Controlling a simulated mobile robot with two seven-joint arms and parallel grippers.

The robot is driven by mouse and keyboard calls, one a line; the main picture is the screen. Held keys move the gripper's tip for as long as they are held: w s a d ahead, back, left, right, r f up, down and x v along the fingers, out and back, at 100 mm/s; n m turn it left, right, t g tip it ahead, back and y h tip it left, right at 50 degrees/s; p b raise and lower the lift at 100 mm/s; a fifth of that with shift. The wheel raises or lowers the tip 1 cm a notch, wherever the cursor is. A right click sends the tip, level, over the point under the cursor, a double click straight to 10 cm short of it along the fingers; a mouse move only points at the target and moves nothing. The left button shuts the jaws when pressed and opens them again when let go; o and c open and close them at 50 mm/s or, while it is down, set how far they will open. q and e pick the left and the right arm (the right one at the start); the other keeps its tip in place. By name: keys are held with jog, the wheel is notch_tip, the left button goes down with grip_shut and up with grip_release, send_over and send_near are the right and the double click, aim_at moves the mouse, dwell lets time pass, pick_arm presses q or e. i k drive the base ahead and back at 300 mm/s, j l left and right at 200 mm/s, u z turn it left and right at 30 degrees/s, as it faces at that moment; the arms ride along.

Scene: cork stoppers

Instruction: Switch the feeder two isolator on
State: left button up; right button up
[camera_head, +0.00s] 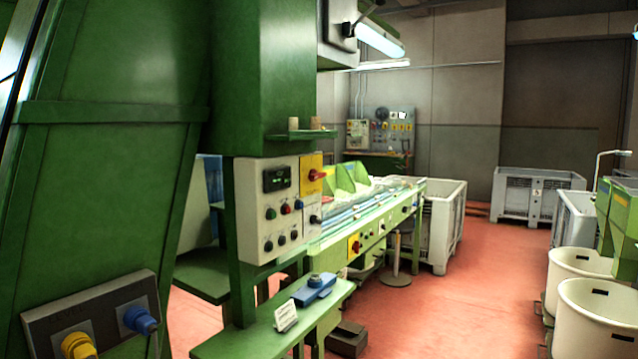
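Neither of my grippers is in view. A control panel (252,210) stands at the middle on the green machine, with a small dark display and several knobs and buttons. At its upper right a red rotary handle (317,175) sits on a yellow plate; the handle looks turned sideways. A second red switch on a yellow plate (355,246) is on the side of the green conveyor bench, farther off. No label for feeder two is readable, so I cannot tell which switch is its isolator or its on/off state.
A dark plate (95,312) with a yellow and a blue fitting is at lower left. A green shelf (243,345) holds a blue device (314,290) and a small sign (286,316). White tubs (598,318) stand at right. The red floor (450,310) between is open.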

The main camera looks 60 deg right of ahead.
aim_at(314, 174)
jog(key=z, duration=1.75)
jog(key=i+l, duration=0.4)
jog(key=i, duration=0.2)
